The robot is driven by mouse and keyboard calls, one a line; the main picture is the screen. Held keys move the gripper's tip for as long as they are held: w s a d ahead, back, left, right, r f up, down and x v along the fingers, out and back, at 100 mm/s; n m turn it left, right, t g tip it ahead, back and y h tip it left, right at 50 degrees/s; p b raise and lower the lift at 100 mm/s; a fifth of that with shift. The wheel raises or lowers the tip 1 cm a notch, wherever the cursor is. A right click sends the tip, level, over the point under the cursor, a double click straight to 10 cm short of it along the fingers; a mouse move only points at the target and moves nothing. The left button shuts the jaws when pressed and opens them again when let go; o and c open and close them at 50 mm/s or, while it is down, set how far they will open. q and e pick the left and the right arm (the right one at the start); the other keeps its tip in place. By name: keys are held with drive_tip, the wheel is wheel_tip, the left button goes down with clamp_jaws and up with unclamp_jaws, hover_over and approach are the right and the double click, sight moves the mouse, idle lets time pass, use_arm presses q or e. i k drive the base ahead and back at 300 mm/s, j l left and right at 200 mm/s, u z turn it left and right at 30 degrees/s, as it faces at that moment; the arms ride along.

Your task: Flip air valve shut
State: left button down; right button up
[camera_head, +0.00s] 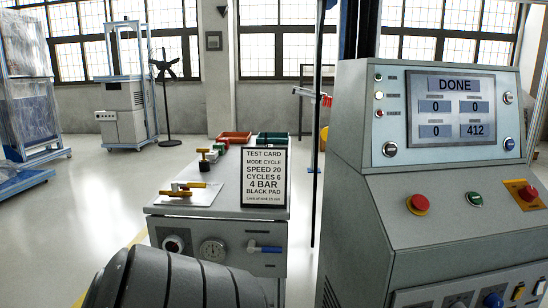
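The air valve with a blue lever (266,248) is on the front face of a low grey cabinet (228,227), right of a round gauge (212,250). Its lever lies about level, pointing right. Neither gripper shows in the head view. A dark grey ribbed shape, perhaps a link of my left arm, fills the bottom left, in front of the cabinet's lower part. Nothing visible touches the valve.
A test card (264,177) stands on the cabinet top near brass-coloured parts (183,188). A control console (440,160) reading DONE stands close on the right. Open floor (100,200) lies left.

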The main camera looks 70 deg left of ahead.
sight(190, 185)
drive_tip(key=u, duration=0.45)
drive_tip(key=j+u, duration=0.1)
drive_tip(key=u, duration=1.7)
drive_tip(key=i+u, duration=0.1)
drive_tip(key=u, duration=0.35)
